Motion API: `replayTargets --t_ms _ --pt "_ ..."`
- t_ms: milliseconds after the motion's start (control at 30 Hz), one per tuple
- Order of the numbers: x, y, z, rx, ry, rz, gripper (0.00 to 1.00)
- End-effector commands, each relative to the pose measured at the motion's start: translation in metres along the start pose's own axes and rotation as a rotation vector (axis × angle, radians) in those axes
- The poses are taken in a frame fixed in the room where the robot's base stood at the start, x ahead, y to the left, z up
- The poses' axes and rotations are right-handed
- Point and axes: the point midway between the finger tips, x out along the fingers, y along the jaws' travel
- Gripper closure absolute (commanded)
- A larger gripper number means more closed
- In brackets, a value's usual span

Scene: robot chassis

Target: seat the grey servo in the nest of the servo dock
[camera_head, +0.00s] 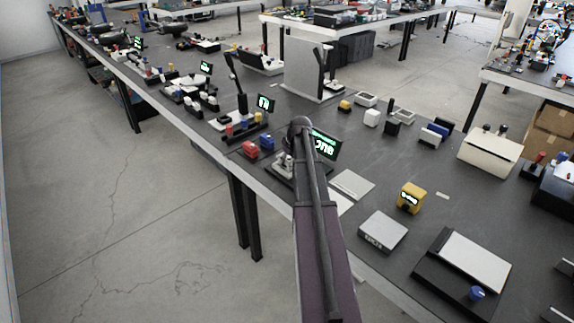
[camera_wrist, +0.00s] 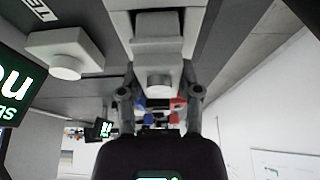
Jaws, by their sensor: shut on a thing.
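My gripper (camera_wrist: 159,95) is shut on a grey block with a round boss, which I take to be the grey servo (camera_wrist: 157,48); one finger stands on each side of it. In the head view my arm reaches over the near table edge, and its end hides most of the spot below. Small grey parts, which may be the servo dock (camera_head: 284,167), show just left of my arm. I cannot tell which part is the nest, or whether the servo touches it. A second grey piece with a round boss (camera_wrist: 65,55) lies to the left in the wrist view.
A display with green letters (camera_head: 325,145) stands close behind my arm's end. A flat grey plate (camera_head: 352,184) and a yellow device (camera_head: 411,198) are to the right.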

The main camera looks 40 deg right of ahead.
Motion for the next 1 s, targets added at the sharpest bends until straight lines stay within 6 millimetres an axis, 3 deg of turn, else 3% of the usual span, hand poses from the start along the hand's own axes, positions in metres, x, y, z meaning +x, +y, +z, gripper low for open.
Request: replayTargets --t_ms 133,667,700,800,1000 --pt "0.0102 0.0 0.0041 0.0 0.0 0.0 1.0" --pt "0.0135 0.0 0.0055 0.0 0.0 0.0 1.0" --pt "0.0135 0.0 0.0056 0.0 0.0 0.0 0.52" --pt "0.0126 0.0 0.0053 0.0 0.0 0.0 0.22" --pt "0.0126 0.0001 0.0053 0.0 0.0 0.0 0.21"
